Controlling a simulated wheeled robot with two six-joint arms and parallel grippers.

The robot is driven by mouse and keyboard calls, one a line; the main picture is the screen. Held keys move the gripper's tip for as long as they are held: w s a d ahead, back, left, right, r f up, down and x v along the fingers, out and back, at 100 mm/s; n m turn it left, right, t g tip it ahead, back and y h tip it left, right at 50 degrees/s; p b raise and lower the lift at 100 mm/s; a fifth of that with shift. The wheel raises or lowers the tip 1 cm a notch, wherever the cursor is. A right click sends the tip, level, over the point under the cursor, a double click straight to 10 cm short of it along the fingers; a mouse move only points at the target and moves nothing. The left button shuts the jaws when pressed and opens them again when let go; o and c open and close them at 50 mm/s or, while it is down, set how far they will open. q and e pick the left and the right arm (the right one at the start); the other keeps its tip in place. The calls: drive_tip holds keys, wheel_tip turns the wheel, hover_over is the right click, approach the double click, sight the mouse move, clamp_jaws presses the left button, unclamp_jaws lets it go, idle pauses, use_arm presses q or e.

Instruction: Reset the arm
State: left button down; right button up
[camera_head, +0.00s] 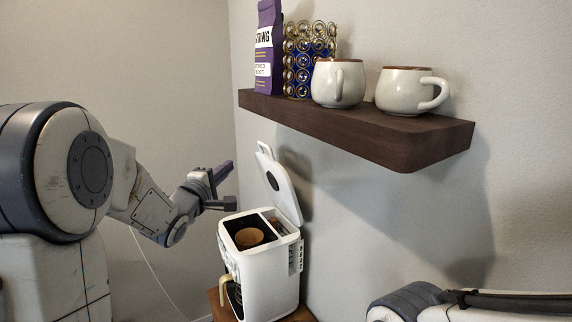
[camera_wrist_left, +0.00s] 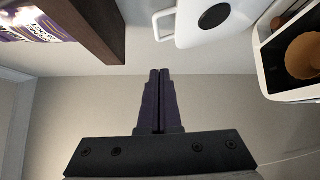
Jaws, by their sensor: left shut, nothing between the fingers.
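My left arm comes in from the left in the head view. Its gripper (camera_head: 222,187) is just left of the coffee machine's raised lid and above the machine's body. In the left wrist view the gripper (camera_wrist_left: 160,74) has its two dark fingers together with nothing between them. The white coffee machine (camera_head: 266,270) has its lid (camera_head: 279,188) open, and a brown filter (camera_head: 249,237) sits inside. The lid (camera_wrist_left: 190,25) and the filter (camera_wrist_left: 304,56) also show in the left wrist view. Part of my right arm shows at the lower right, but its gripper is out of view.
A dark wooden shelf (camera_head: 400,137) on the wall holds a purple coffee bag (camera_head: 268,50), a capsule rack (camera_head: 303,62) and two cream mugs, one left (camera_head: 338,84) and one right (camera_head: 401,91). The coffee machine stands on a wooden stand (camera_head: 302,314). The wall area below the shelf is clear.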

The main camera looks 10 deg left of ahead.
use_arm(q)
drive_tip(key=s+d+f+m+g+b, duration=0.1)
drive_tip(key=s+d+f+m+g, duration=0.4)
drive_tip(key=s+d+f+m, duration=0.3)
drive_tip(key=s+d+f+m+g, duration=0.5)
drive_tip(key=s+d+f, duration=0.25)
drive_tip(key=d, duration=0.35)
drive_tip(key=s+d+f+m+g, duration=0.1)
drive_tip(key=s+f+m+g, duration=0.1)
drive_tip(key=s+m, duration=0.2)
drive_tip(key=s+f+m+g, duration=0.2)
drive_tip(key=s+m+g, duration=0.1)
drive_tip(key=s, duration=0.8)
drive_tip(key=s+d+f+m+g+y, duration=0.1)
drive_tip(key=s+f+m+g, duration=0.1)
drive_tip(key=s, duration=0.6)
drive_tip(key=m+g, duration=0.1)
drive_tip(key=m, duration=0.1)
drive_tip(key=shift+d+m+b, duration=0.35)
drive_tip(key=shift+m, duration=0.05)
